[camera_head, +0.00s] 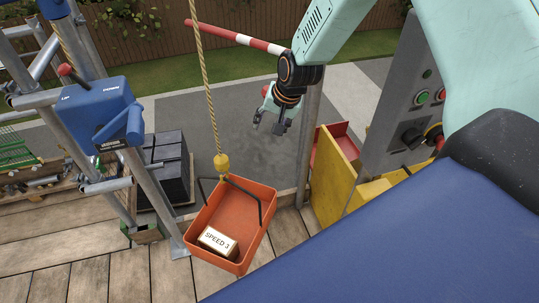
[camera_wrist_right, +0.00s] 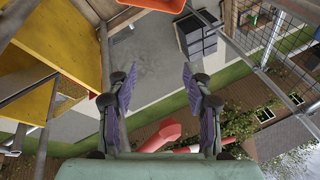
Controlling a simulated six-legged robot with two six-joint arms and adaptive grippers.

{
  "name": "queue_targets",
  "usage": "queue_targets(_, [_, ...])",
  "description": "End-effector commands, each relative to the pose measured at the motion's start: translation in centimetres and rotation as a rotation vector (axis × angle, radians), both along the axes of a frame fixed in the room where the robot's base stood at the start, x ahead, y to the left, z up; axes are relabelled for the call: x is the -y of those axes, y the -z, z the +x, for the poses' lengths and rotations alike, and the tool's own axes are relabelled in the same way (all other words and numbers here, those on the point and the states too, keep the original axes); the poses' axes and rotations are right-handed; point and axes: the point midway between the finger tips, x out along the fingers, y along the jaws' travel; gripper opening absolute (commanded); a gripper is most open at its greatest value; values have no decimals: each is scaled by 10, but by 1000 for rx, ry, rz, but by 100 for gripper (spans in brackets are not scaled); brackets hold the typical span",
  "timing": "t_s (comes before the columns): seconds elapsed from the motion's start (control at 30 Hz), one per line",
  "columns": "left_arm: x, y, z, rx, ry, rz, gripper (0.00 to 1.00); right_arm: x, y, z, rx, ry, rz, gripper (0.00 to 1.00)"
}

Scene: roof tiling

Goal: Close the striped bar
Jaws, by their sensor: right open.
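The red-and-white striped bar (camera_head: 232,36) slants across the upper middle of the head view. Its right part passes behind my right arm. In the right wrist view a piece of the striped bar (camera_wrist_right: 190,149) shows low, behind the gripper's base, next to a red block-like end (camera_wrist_right: 161,133). My right gripper (camera_head: 268,127) hangs below the bar in the head view, fingers pointing down, open and empty. In the right wrist view its two fingers (camera_wrist_right: 158,74) stand well apart with only ground between them. My left gripper is not in view.
An orange tray (camera_head: 258,252) with a box marked SPEED 3 (camera_head: 217,242) hangs from a rope. A grey post (camera_head: 308,135), a yellow panel (camera_head: 333,178) and a grey button box (camera_head: 405,100) stand right. A blue winch box (camera_head: 98,112) is left.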

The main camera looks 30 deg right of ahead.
Motion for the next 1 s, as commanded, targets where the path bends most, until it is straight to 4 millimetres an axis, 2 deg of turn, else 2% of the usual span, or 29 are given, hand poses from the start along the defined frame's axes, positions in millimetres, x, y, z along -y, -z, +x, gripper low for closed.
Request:
queue_targets(0.03, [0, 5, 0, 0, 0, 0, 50, -4, 10, -5, 0, -19, -8, 50])
queue_targets(0.2, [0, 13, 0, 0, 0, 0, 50, -14, 32, -20, 10, -71, -30, 50])
queue_targets(0.43, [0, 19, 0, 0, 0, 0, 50, -23, 52, -35, 16, -122, -53, 50])
queue_targets(0.67, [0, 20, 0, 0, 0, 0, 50, -26, 56, -40, 19, -137, -60, 50])
queue_targets(1.0, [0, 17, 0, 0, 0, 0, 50, -26, 51, -39, 22, -139, -62, 50])
